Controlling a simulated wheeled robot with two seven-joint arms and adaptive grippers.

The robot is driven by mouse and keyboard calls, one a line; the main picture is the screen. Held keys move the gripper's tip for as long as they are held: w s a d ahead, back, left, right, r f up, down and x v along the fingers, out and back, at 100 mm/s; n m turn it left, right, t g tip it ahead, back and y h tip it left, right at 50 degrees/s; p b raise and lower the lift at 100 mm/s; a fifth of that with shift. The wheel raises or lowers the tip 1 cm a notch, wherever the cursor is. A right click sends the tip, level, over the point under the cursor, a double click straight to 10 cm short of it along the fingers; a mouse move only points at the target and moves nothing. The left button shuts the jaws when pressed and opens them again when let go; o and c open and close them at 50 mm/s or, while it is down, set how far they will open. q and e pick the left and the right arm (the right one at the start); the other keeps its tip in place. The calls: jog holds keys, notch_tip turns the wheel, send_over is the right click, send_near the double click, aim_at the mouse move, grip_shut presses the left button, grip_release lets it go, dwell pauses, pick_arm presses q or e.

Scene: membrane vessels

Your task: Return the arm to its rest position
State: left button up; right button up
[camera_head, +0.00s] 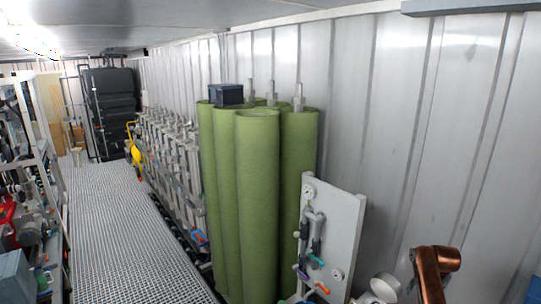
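Neither of my grippers shows in the head view, and I cannot make out either arm for certain. The tall green membrane vessels (258,200) stand upright in a cluster in the middle of the view, against the corrugated metal wall. A dark blue box (227,94) sits at the top of the vessels, towards the left. A white panel (345,225) with gauges and small coloured valve handles stands in front of the vessels to the right.
A copper-coloured elbow shape (436,262) rises at the lower right beside a white round part (385,287). A grated walkway (125,240) runs clear down the left. Cluttered shelving (30,150) lines its left side. Dark stacked cases (112,105) stand at the far end.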

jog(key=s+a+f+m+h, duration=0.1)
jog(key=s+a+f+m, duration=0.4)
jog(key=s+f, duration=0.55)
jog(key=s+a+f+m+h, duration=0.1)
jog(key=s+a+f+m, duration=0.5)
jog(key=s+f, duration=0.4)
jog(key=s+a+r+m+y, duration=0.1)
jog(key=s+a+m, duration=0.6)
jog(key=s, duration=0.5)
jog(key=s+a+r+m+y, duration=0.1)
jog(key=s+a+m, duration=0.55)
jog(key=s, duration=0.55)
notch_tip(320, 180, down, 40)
jog(key=b, duration=1)
pick_arm(q)
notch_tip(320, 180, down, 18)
jog(key=b, duration=0.7)
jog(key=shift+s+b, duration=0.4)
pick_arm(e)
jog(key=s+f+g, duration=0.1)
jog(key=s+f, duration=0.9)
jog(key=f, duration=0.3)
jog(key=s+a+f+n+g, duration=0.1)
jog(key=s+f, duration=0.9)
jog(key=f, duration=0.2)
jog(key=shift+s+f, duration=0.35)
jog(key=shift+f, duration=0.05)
